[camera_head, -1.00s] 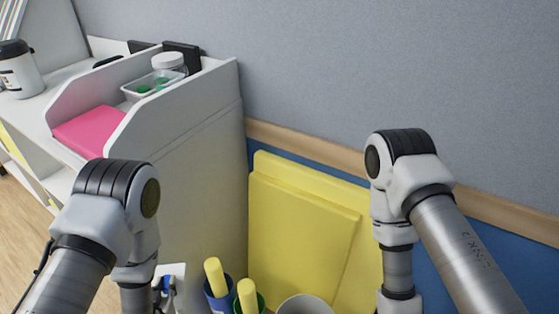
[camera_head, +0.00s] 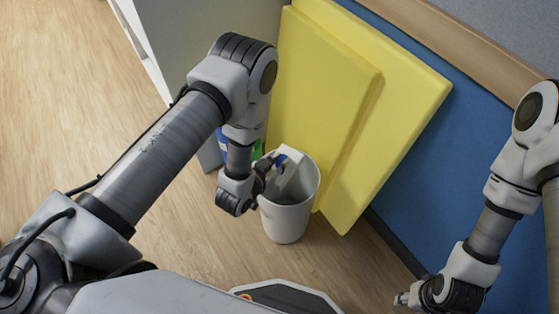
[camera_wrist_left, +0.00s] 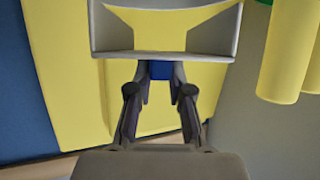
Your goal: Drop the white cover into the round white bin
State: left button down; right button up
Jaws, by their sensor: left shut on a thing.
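The round white bin (camera_head: 286,222) stands on the floor in front of the yellow panels. My left gripper (camera_head: 268,170) is at the bin's mouth, on its left side. It also shows in the wrist view (camera_wrist_left: 161,88), with its fingers shut on a blue tab of the white cover (camera_wrist_left: 112,53). The cover looks like a hollow white frame there. In the head view the cover (camera_head: 292,180) is tilted over the bin's opening, and its lower end is within the rim's outline. My right gripper (camera_head: 408,298) is low at the right; its fingers are mostly hidden.
Yellow panels (camera_head: 325,90) lean on the blue wall (camera_head: 440,140) behind the bin. A blue container (camera_head: 224,146) stands left of the bin, partly behind my arm. Yellow rolls (camera_wrist_left: 285,50) show in the wrist view. Wooden floor (camera_head: 70,90) is clear at left.

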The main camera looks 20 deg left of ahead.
pick_arm(q)
jog(key=shift+f, duration=0.45)
jog(key=shift+r, duration=0.1)
pick_arm(e)
jog(key=shift+f, duration=0.3)
pick_arm(q)
jog(key=c, duration=1)
grip_release()
jog(key=v, duration=1.2)
jog(key=shift+r, duration=0.1)
